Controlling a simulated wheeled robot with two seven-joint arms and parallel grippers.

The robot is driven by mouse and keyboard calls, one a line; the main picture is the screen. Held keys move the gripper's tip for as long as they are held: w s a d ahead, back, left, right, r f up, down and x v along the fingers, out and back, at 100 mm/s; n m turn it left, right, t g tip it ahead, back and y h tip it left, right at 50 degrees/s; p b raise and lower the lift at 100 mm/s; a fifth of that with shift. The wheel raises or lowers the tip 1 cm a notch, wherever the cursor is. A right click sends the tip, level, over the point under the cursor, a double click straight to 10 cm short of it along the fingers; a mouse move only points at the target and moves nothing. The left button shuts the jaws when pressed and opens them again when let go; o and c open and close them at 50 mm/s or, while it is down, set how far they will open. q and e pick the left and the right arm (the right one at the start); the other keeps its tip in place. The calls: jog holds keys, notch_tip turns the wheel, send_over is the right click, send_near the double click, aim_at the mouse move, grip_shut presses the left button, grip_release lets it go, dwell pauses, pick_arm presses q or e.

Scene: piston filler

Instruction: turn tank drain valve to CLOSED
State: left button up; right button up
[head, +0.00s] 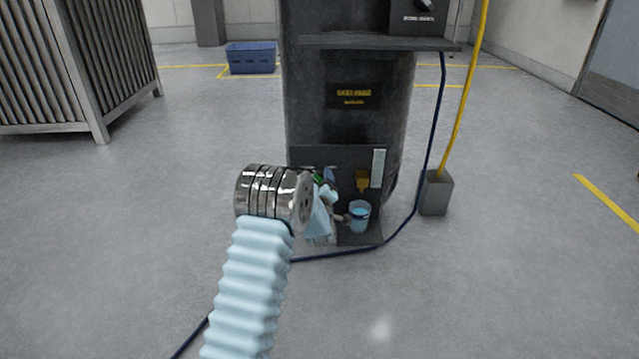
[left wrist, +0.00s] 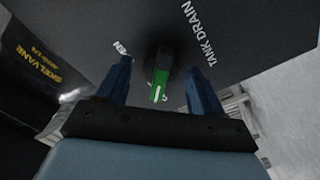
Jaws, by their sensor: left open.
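The tank drain valve shows in the left wrist view as a dark knob with a green-marked handle (left wrist: 160,88). It is on a dark panel (left wrist: 250,28) lettered TANK DRAIN, with a partly hidden white word at upper left. My left gripper (left wrist: 158,68) is open, with one blue finger on each side of the valve handle. Whether either finger touches it, I cannot tell. In the head view my left gripper (head: 328,192) is at the panel low on the black tank (head: 345,60), mostly behind my wrist. Only a bit of green shows there. My right gripper is not in view.
A dark hose (head: 400,228) crosses the floor. A yellow pole rises from a grey block (head: 436,193). A blue crate (head: 251,58) is behind; a slatted cabinet (head: 70,75) is left.

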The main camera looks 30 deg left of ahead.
pick_arm(q)
jog(key=p+v, duration=0.1)
jog(key=v, duration=1.3)
jog(key=shift+a, duration=0.1)
